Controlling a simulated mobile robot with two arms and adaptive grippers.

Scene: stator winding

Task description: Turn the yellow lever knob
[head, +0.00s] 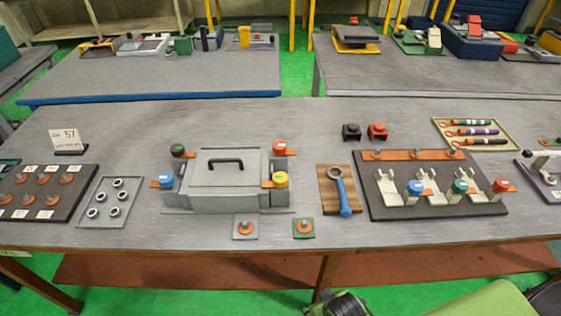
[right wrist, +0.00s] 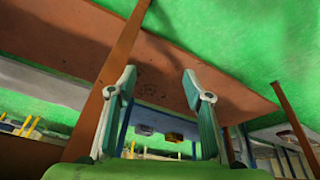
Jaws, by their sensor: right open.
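The yellow knob (head: 281,180) is a small round cap on an orange lever at the right front corner of a grey box (head: 225,198) with a black handle. A red knob (head: 279,148), a blue knob (head: 166,180) and a dark green knob (head: 178,150) sit at its other corners. My right gripper (right wrist: 158,76) is open and empty in the right wrist view, its two fingers spread apart with the brown lower shelf behind them. No knob shows in that view. My left gripper is not in view.
A wrench (head: 342,190) lies on a wooden block right of the box. A dark board (head: 385,205) with more coloured knobs stands farther right. A ring tray (head: 96,222) lies left. Two small plates with orange rings lie in front of the box, near the table edge.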

